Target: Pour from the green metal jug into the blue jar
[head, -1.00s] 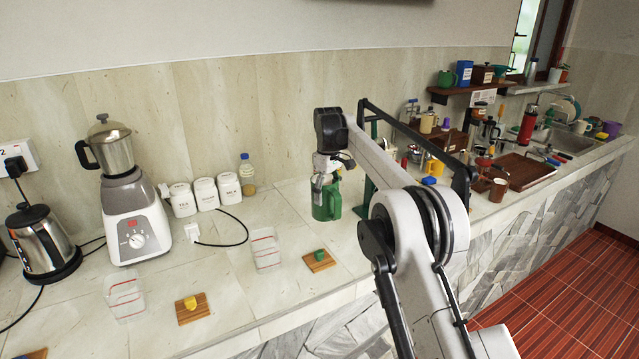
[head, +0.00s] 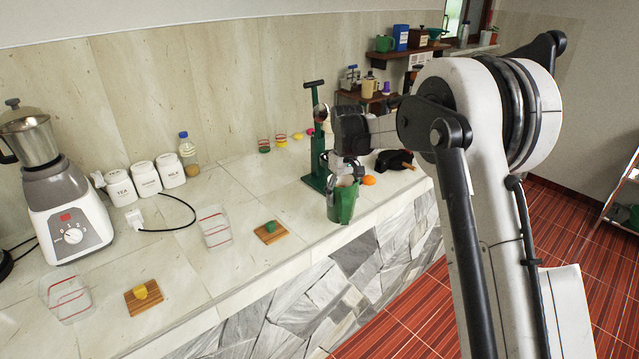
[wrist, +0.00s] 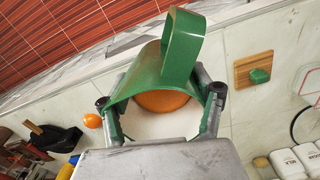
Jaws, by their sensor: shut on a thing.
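The green metal jug (head: 342,206) is upright near the counter's front edge. I cannot tell whether it touches the counter. My gripper (head: 345,172) is shut on it from above. In the wrist view the gripper's fingers (wrist: 160,100) press on both sides of the jug (wrist: 150,84). Its handle points away from the palm, and an orange-brown content (wrist: 165,101) shows inside. A blue container (head: 401,37) stands on the wall shelf at the back; I cannot tell whether it is the blue jar.
A green stand (head: 318,140) is just behind the jug. An orange fruit (head: 369,180) lies to its right. A clear container (head: 214,228) and a wooden board (head: 271,232) with a green piece stand to the left. A blender (head: 60,205) is further left.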

